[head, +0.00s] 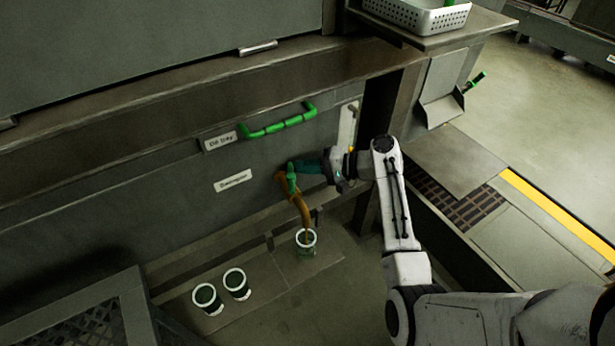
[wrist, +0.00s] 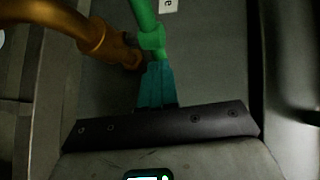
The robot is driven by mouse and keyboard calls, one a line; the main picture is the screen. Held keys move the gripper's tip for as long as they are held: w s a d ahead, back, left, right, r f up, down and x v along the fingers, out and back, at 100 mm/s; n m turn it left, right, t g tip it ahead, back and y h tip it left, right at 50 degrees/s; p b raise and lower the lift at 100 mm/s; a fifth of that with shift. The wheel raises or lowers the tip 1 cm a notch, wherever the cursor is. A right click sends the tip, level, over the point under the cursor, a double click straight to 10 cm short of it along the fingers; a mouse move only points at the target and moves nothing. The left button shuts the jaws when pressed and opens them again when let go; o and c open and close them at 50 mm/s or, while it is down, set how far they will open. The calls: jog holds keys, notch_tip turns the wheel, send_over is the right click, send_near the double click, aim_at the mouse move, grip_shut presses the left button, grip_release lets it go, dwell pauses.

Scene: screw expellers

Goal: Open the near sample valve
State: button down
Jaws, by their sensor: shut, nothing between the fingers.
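The sample valve is a curved brass-coloured pipe (head: 302,210) with a green lever (head: 291,180), low on the grey machine front. The pipe (wrist: 97,37) and the lever (wrist: 147,22) fill the upper left and middle of the wrist view. My gripper (head: 297,166) comes in from the right at the lever. Its teal fingers (wrist: 157,66) are shut together with nothing between them, their tips close to the lever's green collar. I cannot tell whether they touch. A cup with a pale rim (head: 306,241) stands below the spout; I cannot tell whether liquid runs.
Two dark cups (head: 220,291) stand on the ledge to the left. A green handle (head: 278,122) on the machine front is above the valve, beside a white label (head: 221,141). A dark upright post (head: 376,110) stands right of the valve. Open floor (head: 530,120) lies to the right.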

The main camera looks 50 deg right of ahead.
jog(key=shift+w+n+g+y+p, duration=0.55)
jog(key=shift+w+n+y, duration=0.2)
jog(key=shift+w, duration=0.35)
jog(key=shift+w+a, duration=0.1)
jog(key=shift+w, duration=0.15)
jog(key=p+v, duration=0.2)
jog(key=v, duration=0.9)
jog(key=shift+f, duration=0.1)
